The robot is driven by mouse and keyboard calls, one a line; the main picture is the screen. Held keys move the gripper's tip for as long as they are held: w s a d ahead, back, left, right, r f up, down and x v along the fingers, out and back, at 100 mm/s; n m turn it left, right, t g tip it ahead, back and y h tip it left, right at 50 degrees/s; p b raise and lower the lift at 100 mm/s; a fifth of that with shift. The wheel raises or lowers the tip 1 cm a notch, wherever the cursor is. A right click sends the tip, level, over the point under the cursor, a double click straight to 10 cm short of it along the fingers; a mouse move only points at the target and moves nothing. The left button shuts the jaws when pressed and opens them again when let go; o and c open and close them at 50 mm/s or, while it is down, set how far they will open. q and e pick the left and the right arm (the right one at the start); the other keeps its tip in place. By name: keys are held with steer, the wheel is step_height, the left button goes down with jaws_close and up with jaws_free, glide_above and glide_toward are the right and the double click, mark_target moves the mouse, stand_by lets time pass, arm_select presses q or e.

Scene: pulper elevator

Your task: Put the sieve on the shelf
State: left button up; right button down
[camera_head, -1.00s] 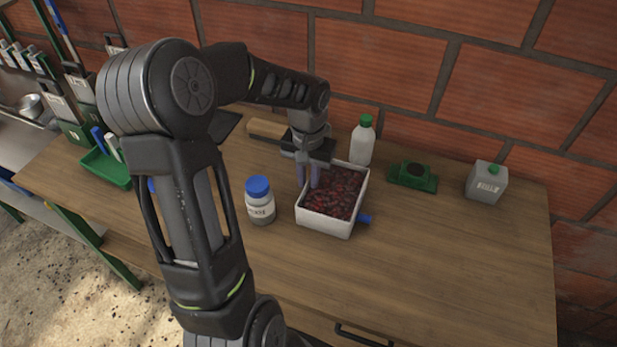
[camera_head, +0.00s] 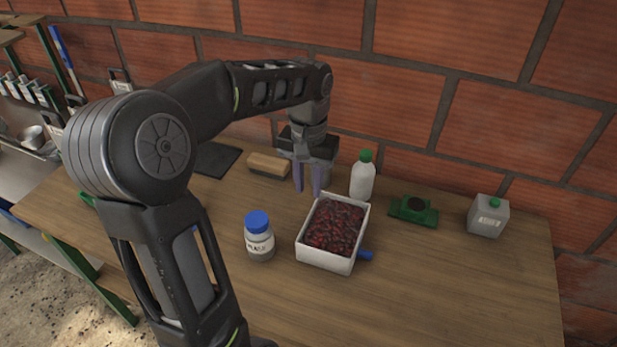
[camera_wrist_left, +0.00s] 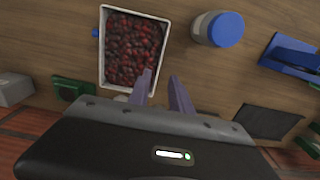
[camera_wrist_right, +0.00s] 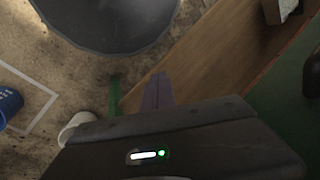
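I cannot make out a sieve for certain in any view. My left gripper (camera_head: 308,180) is open and empty, with its fingers pointing down behind the white tray (camera_head: 314,257) of red cherries (camera_head: 335,224). In the left wrist view the fingers (camera_wrist_left: 163,90) are apart, beside the tray's end (camera_wrist_left: 103,75). My right gripper (camera_wrist_right: 158,92) shows only in its wrist view; its fingers are together with nothing visible between them. It is low, near a wooden edge. A wooden shelf (camera_head: 10,38) on a green frame shows at the upper left.
On the bench (camera_head: 430,285) stand a blue-lidded jar (camera_head: 259,240), a green-capped bottle (camera_head: 362,178), a green device (camera_head: 413,210), a grey can (camera_head: 488,216) and a wooden block (camera_head: 268,164). A large dark round object (camera_wrist_right: 110,20) is near my right gripper. The bench's right front is clear.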

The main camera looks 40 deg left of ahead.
arm_select(q)
step_height(320, 180, up, 2)
steer(key=shift+r, duration=0.15)
steer(key=shift+o, duration=0.4)
